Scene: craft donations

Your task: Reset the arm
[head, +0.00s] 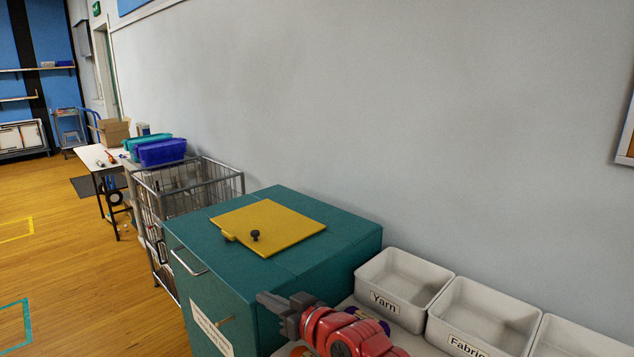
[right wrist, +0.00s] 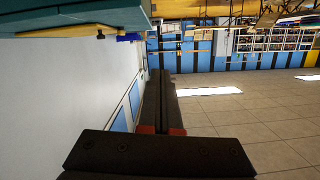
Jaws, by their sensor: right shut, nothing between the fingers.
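My right arm, red with a dark gripper (head: 277,303), comes in from the bottom of the head view. The gripper is in front of the teal cabinet (head: 292,291) and overlaps its near right side in the picture. In the right wrist view its dark fingers (right wrist: 160,100) are together with nothing between them. That view is turned upside down, with ceiling tiles at the bottom. My left gripper is not in the head view.
A yellow lid (head: 270,225) with a black knob lies on the cabinet top. White bins, including Yarn (head: 385,303) and Fabric (head: 462,345), stand right of the cabinet. A wire cart (head: 200,190) stands behind it. The wooden floor at left is open.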

